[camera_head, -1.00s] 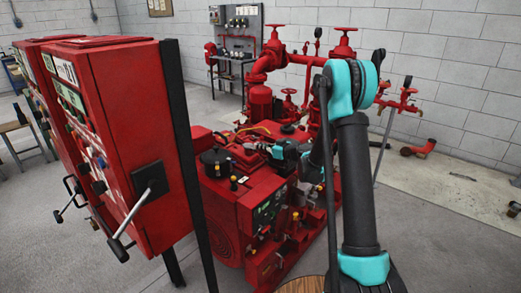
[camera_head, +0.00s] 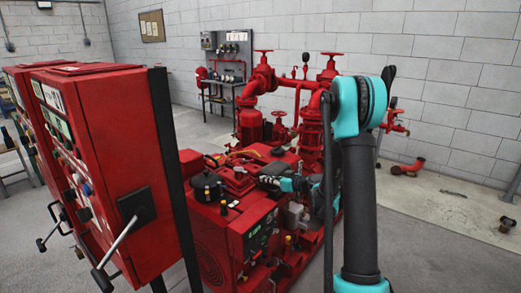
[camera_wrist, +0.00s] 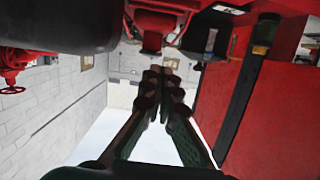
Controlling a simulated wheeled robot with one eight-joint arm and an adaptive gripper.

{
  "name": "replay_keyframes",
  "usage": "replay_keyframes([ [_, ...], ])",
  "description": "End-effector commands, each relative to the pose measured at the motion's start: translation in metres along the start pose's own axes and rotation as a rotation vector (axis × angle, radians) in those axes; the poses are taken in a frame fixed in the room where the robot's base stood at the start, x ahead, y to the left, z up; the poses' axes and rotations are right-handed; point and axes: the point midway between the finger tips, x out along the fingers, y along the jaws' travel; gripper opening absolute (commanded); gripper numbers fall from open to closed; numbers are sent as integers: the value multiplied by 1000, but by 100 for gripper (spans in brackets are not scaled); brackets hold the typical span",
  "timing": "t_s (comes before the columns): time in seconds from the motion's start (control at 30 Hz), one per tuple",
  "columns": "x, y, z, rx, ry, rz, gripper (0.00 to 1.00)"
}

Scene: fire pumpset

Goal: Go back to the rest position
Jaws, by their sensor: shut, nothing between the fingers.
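My gripper (camera_wrist: 160,72) is shut and empty in the wrist view, its two dark fingers meeting near the middle. In the head view my gripper (camera_head: 266,180) is small, partly hidden by my arm, and appears in front of or over the red engine pumpset (camera_head: 232,228). I cannot tell its exact gap to the machine. In the wrist view red machine parts (camera_wrist: 155,22) and a large dark rounded part (camera_wrist: 60,25) hang close at the top.
Red control cabinets (camera_head: 110,140) with protruding lever handles stand close at the left. Red pipes and valves (camera_head: 262,85) rise behind the engine. A panel bench (camera_head: 226,50) stands by the far wall. Floor at the right (camera_head: 430,240) is mostly clear, with small red fittings (camera_head: 408,168).

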Motion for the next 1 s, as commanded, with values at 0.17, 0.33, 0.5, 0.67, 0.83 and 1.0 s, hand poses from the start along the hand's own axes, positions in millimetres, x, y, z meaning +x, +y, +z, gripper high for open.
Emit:
replay_keyframes([
  [0.17, -32, -35, 2, 91, -157, 12, 0],
  [0.33, -71, -66, 15, 187, -314, 58, 0],
  [0.5, -116, -96, 34, 282, -464, 137, 0],
  [0.67, -164, -121, 56, 366, -593, 241, 0],
  [0.83, -218, -144, 84, 450, -711, 382, 0],
  [1.0, -272, -163, 111, 522, -800, 544, 0],
])
